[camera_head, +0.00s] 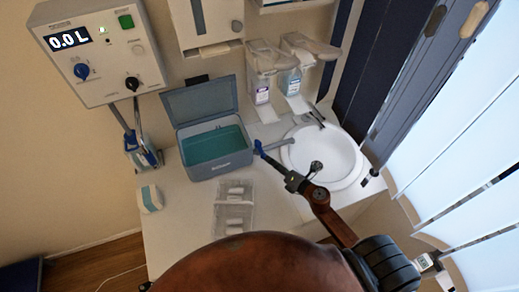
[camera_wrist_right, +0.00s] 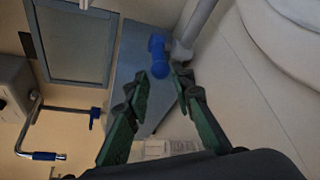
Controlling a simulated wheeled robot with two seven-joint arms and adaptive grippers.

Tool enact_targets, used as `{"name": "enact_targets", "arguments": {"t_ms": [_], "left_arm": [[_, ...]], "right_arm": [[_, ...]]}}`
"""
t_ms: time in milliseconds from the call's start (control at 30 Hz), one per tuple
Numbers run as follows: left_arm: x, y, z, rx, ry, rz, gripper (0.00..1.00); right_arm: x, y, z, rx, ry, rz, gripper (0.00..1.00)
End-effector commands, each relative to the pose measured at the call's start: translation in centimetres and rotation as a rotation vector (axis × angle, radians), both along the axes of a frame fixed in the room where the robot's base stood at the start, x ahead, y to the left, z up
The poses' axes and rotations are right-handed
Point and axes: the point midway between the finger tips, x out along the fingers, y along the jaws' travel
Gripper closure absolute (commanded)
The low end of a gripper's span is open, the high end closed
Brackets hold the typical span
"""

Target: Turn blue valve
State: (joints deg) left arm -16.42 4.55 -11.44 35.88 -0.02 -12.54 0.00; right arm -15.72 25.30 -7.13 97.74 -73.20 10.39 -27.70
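I cannot tell whether a fingertip touches the blue piece. My left gripper is not in view.
A wall unit (camera_head: 98,50) reading 0.0 L carries a blue knob (camera_head: 81,71) and a black knob (camera_head: 132,83). An open box (camera_head: 214,168) stands on the counter. A white sink (camera_head: 345,160) lies right. A clear tray (camera_head: 220,210) with white items is nearer. Dispensers hang behind.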

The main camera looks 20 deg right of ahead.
Motion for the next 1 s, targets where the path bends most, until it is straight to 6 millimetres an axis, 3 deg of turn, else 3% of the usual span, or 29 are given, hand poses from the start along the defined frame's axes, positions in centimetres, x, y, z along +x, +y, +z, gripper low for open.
{"name": "enact_targets", "arguments": {"t_ms": [300, 500, 700, 867, 1000], "left_arm": [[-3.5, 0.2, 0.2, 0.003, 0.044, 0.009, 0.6], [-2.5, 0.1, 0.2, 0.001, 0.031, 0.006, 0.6], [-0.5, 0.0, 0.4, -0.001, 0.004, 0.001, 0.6], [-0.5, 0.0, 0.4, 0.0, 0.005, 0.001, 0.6], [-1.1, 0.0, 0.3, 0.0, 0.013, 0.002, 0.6]], "right_arm": [[4.4, 1.1, -0.9, 0.003, -0.001, -0.006, 0.78], [6.4, 1.7, -1.4, 0.002, 0.0, -0.004, 0.78], [6.9, 1.9, -1.6, 0.002, 0.001, -0.001, 0.78], [6.8, 1.9, -1.6, 0.002, 0.0, -0.001, 0.79], [6.8, 1.9, -1.6, 0.002, 0.0, -0.001, 0.88]]}}
